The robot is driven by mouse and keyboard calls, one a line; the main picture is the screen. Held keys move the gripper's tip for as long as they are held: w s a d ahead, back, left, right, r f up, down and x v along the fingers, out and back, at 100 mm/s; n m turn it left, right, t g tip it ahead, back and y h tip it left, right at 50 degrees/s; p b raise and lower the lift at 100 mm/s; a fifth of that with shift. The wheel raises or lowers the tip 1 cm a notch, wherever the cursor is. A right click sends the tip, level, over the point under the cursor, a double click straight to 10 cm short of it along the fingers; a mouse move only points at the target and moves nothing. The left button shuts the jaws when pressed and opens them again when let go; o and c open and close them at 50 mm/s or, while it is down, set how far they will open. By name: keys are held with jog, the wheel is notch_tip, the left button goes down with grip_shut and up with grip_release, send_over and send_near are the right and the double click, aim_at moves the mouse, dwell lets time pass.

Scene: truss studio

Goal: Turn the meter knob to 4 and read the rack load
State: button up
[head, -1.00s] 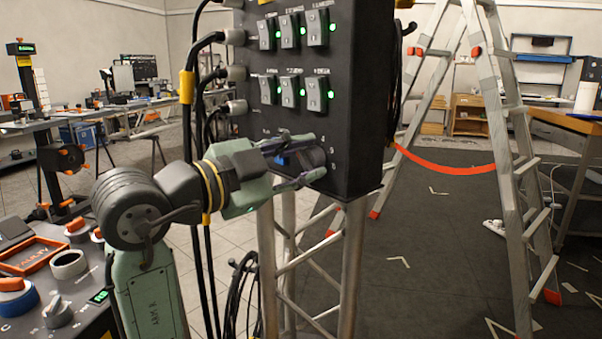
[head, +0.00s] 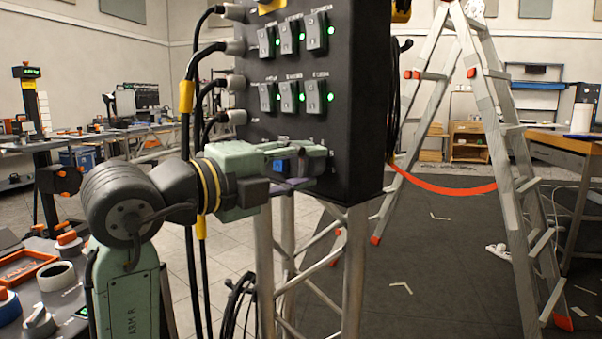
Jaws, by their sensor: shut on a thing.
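A black rack box (head: 352,110) stands on a metal truss and carries rows of switches with green lights. My gripper (head: 298,166) reaches it from the left at its lower front face. The fingers are shut on the meter knob (head: 282,166), of which only a blue part shows between them. The fingers hide the rest of the knob and most of its dial marks, so I cannot tell which number it points to. No meter reading is legible on the box.
Black cables with yellow bands (head: 187,97) hang close beside my wrist. A stepladder (head: 505,130) stands at the right, with a red strap (head: 440,187) running low to it. A console (head: 45,285) with knobs sits at lower left. A small green display (head: 27,72) is too small to read.

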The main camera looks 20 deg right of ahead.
jog(key=shift+m, duration=0.8)
jog(key=o, duration=1.2)
jog(key=shift+c, duration=0.2)
jog(key=v, duration=1.2)
